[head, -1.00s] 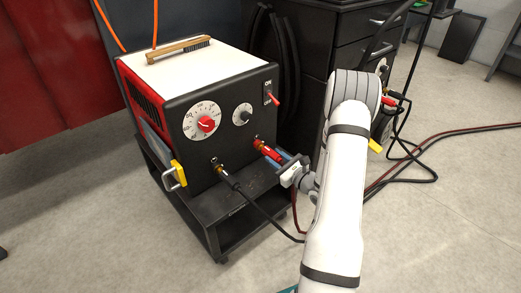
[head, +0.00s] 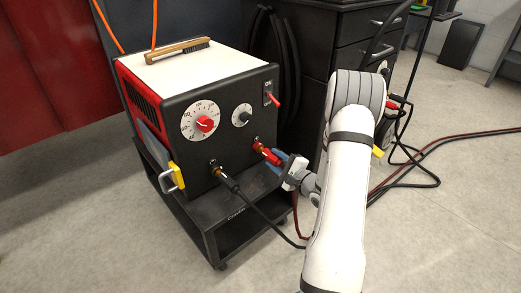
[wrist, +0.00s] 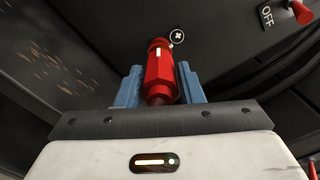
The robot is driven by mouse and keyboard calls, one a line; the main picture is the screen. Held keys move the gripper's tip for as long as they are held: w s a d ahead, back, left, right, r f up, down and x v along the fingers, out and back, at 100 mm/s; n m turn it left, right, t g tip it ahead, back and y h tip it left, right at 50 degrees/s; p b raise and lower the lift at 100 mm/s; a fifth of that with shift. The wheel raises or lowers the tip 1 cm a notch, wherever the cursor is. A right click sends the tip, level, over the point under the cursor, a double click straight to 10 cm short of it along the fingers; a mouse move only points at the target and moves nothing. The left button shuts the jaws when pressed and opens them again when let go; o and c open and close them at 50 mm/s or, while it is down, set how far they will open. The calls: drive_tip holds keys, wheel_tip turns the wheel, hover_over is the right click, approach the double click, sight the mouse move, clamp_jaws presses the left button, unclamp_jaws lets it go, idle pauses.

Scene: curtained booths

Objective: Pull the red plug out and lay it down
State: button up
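In the wrist view the red plug (wrist: 159,75) points away from me, between the two blue fingers. My gripper (head: 280,162) is around the plug's rear part. The fingers (wrist: 160,85) stand on either side of it, with what look like narrow gaps, so the gripper looks open. The plug's cable end is mostly hidden by my gripper.
A black plug (head: 230,181) with a black cable sits in the left socket. A yellow padlock-like piece (head: 178,175) hangs at the machine's left edge. The machine stands on a low black cart (head: 215,225). A brush (head: 180,50) lies on top. Cables (head: 440,145) cross the floor at right.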

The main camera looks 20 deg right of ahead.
drive_tip(key=o, duration=0.4)
drive_tip(key=shift+o, duration=0.2)
drive_tip(key=shift+s+d, duration=0.1)
drive_tip(key=shift+s, duration=0.05)
drive_tip(key=p+v, duration=0.3)
drive_tip(key=v, duration=0.5)
drive_tip(key=s+a+r+n+g+y+p, duration=0.2)
drive_tip(key=a+r+n+g+y+p, duration=0.65)
drive_tip(key=a+r, duration=0.75)
drive_tip(key=s+a+r+n+g+h+p, duration=0.2)
drive_tip(key=s+a+r+g+p, duration=0.15)
drive_tip(key=s+r+p, duration=0.35)
drive_tip(key=s+a+r+n+g+h+p, duration=0.1)
drive_tip(key=s+a+r+n+g+p, duration=0.2)
drive_tip(key=r, duration=0.6)
drive_tip(key=s+d+r+n+h+p, duration=0.1)
drive_tip(key=s+r+n+h+p, duration=0.1)
drive_tip(key=r+h+p, duration=0.2)
drive_tip(key=s+d+r+n+h+p, duration=0.1)
drive_tip(key=s+r+n+h+p, duration=0.1)
drive_tip(key=r+p, duration=0.6)
drive_tip(key=s+d+r+n+h+p, duration=0.2)
drive_tip(key=s+r+h+p, duration=0.2)
drive_tip(key=r+p, duration=0.3)
wheel_tip(320, 180, up, 4)
drive_tip(key=shift+r+n+t+h, duration=0.25)
drive_tip(key=shift+n+t+h, duration=0.1)
drive_tip(key=shift+h, duration=0.5)
